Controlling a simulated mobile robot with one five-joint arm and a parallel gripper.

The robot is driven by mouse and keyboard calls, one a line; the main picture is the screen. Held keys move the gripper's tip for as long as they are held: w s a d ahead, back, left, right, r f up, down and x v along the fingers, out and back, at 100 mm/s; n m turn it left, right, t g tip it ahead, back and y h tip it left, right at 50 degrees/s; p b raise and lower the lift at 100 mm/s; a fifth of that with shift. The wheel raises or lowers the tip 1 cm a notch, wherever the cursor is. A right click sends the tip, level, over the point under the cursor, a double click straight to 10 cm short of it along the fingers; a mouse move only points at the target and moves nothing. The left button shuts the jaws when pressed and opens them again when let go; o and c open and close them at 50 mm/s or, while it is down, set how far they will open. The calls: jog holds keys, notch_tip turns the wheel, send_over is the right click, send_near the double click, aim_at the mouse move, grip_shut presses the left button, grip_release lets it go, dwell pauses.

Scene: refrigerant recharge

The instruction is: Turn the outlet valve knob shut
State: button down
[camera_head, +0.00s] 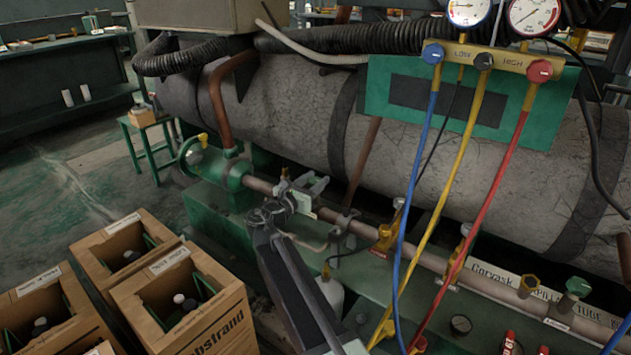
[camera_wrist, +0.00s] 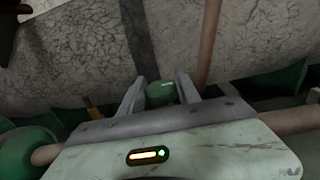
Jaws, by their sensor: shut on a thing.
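In the wrist view a round green knob (camera_wrist: 160,95) sits between the two fingers of my gripper (camera_wrist: 160,88). The jaws are shut on it from the left and right. In the head view my gripper (camera_head: 311,186) is over the pipe (camera_head: 258,185), just right of the green flanged fitting (camera_head: 236,176). The knob itself is hard to make out there, as the gripper largely hides it. I cannot tell how far the knob is turned.
The big grey tank (camera_head: 290,110) lies close behind the gripper. Blue, yellow and red hoses (camera_head: 492,180) hang on the right from the gauge manifold (camera_head: 490,57). Open cartons (camera_head: 205,325) stand at lower left.

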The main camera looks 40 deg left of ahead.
aim_at(311, 184)
jog(key=shift+m+h, duration=0.3)
jog(key=shift+h, duration=0.2)
jog(key=c, duration=0.9)
grip_release()
jog(key=shift+o, duration=0.2)
jog(key=s, duration=0.8)
jog(key=shift+w, duration=0.1)
